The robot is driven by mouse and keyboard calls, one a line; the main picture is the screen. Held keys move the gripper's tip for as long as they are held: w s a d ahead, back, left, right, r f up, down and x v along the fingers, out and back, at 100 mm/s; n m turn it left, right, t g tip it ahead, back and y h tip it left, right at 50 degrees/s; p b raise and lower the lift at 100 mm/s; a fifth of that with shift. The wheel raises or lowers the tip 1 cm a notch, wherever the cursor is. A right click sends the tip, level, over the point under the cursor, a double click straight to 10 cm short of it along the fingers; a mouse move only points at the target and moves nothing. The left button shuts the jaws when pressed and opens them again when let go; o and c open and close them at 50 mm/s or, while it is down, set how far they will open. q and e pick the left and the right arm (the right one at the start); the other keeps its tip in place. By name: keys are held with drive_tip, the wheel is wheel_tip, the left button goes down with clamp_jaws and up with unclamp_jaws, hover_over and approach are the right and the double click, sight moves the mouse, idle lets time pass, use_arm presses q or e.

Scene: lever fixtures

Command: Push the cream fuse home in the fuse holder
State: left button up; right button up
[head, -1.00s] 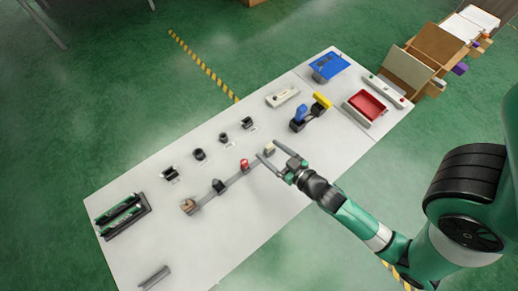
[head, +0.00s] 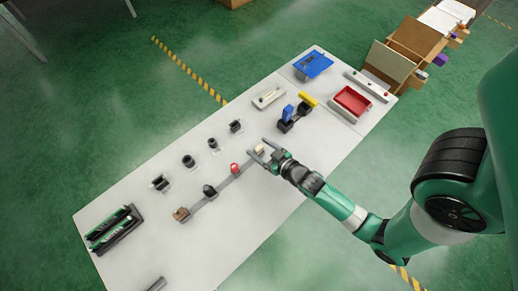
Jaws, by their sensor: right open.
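A small cream block (head: 259,149), which looks like the cream fuse, stands at the right end of a grey rail (head: 222,183) on the white table. The holder under it is too small to make out. My right gripper (head: 257,147) is open, with its two fingers spread on either side of the cream block. I cannot tell whether a finger touches it. My left gripper is not in view.
A red knob (head: 235,168), a black piece (head: 209,191) and a brown block (head: 181,214) sit along the rail. A blue lever (head: 287,113) stands beyond the gripper. A red tray (head: 351,101) is at the right. The table's front is mostly clear.

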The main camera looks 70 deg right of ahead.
drive_tip(key=x, duration=0.3)
drive_tip(key=shift+w, duration=0.3)
clamp_jaws()
